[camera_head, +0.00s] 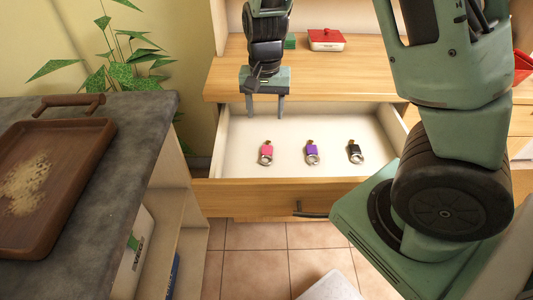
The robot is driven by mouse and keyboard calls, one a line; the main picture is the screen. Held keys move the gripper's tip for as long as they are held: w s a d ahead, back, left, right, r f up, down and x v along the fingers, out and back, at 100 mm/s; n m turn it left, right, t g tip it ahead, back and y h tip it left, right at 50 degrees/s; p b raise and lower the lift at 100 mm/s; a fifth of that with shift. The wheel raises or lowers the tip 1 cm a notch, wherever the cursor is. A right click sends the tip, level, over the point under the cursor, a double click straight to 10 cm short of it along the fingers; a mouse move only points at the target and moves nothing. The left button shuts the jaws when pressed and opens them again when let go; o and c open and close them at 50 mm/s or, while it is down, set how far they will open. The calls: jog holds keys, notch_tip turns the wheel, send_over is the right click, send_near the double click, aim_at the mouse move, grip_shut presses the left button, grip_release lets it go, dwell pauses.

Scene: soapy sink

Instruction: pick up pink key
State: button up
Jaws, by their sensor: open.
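The pink key (266,150) lies in the open drawer (240,187), left of the other two keys, with its ring toward the drawer front. My gripper (265,112) points down over the back left part of the drawer. Its two fingers are apart with nothing between them. In the picture the fingertips are just above and behind the pink key, not touching it. A purple key (312,150) lies in the middle, and a black key (355,151) lies to the right.
A red box (326,39) and a small green item (290,42) stand on the cabinet top behind the drawer. A dark counter with a brown tray (77,196) is at left, near a leafy plant (110,65). The drawer floor around the keys is clear.

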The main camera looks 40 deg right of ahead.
jog(key=b, duration=0.1)
send_over(267, 151)
notch_tip(267, 151, down, 8)
jog(key=shift+w+a+f, duration=0.15)
jog(key=shift+f, duration=0.05)
jog(key=shift+f+b, duration=0.75)
jog(key=shift+f, duration=1.9)
jog(key=c, duration=1.1)
